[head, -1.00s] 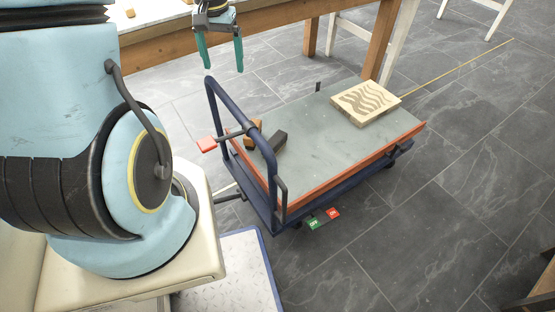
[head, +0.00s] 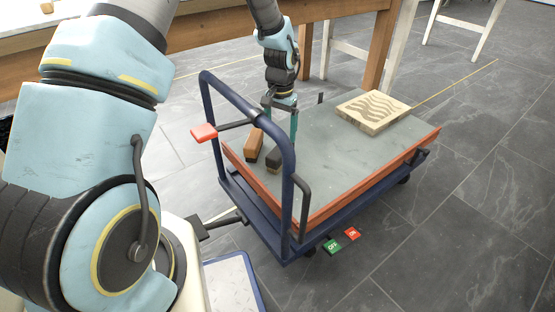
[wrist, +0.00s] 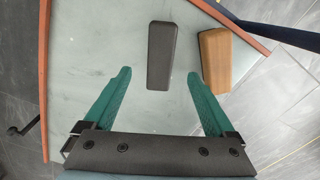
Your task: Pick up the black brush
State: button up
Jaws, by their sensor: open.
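The black brush (head: 274,160) is a dark block lying on the cart's grey top, near the handle end. In the wrist view the black brush (wrist: 160,52) lies lengthwise, its near end between the tips of my green fingers and most of it beyond them. My gripper (head: 280,128) is open and empty, pointing down at the brush in the head view. In the wrist view my gripper (wrist: 158,75) has a finger on each side of the brush, with gaps. I cannot tell its exact height above the cart top.
A brown wooden block (head: 254,145) lies close beside the brush; in the wrist view the block (wrist: 214,60) is just right of my right finger. The cart's blue handle (head: 288,190) rises nearby. A carved wood block (head: 373,110) sits at the far end. The middle cart top (head: 340,150) is clear.

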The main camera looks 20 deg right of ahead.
aim_at(280, 156)
notch_tip(280, 156, down, 9)
jog(key=b, duration=0.2)
jog(key=shift+w+r+b, duration=0.1)
jog(key=shift+r+b, duration=0.1)
jog(key=shift+b, duration=0.2)
grip_shut()
dwell(0.5)
